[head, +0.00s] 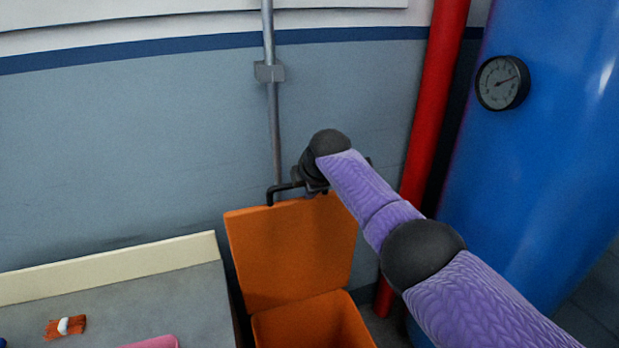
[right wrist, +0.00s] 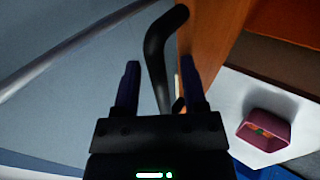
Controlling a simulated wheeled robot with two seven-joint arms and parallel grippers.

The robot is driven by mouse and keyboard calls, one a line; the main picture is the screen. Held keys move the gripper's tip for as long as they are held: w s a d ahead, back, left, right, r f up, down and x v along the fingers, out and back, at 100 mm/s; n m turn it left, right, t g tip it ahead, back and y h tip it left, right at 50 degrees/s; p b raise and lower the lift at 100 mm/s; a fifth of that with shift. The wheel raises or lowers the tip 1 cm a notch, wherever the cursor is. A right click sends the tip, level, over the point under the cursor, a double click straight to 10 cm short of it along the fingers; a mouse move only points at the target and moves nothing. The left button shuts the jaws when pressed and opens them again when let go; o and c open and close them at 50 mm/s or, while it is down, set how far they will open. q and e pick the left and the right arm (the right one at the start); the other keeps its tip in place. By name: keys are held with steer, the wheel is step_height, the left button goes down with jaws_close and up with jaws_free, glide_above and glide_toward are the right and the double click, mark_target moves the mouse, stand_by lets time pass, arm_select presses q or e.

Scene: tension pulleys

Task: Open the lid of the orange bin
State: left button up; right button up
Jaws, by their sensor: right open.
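The orange bin (head: 315,322) stands at the bottom centre of the head view, its opening partly showing. Its orange lid (head: 290,255) is raised and stands nearly upright at the back of the bin. A black bent handle (head: 283,188) sticks out at the lid's top edge; it also shows in the right wrist view (right wrist: 155,50). My right gripper (right wrist: 160,65) is open, with the handle between its two fingers and the orange lid beside the right finger. In the head view the gripper is mostly hidden by my purple arm. My left gripper is not in view.
A grey counter (head: 120,305) with a pale back edge stands left of the bin, with small items on it. A red pipe (head: 432,100) and a blue tank (head: 540,150) with a gauge (head: 502,83) stand to the right. A thin grey pipe (head: 270,120) runs down the wall behind the lid.

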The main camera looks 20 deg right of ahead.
steer(key=p+v, duration=0.6)
steer(key=v, duration=0.3)
steer(key=shift+s+r, duration=0.3)
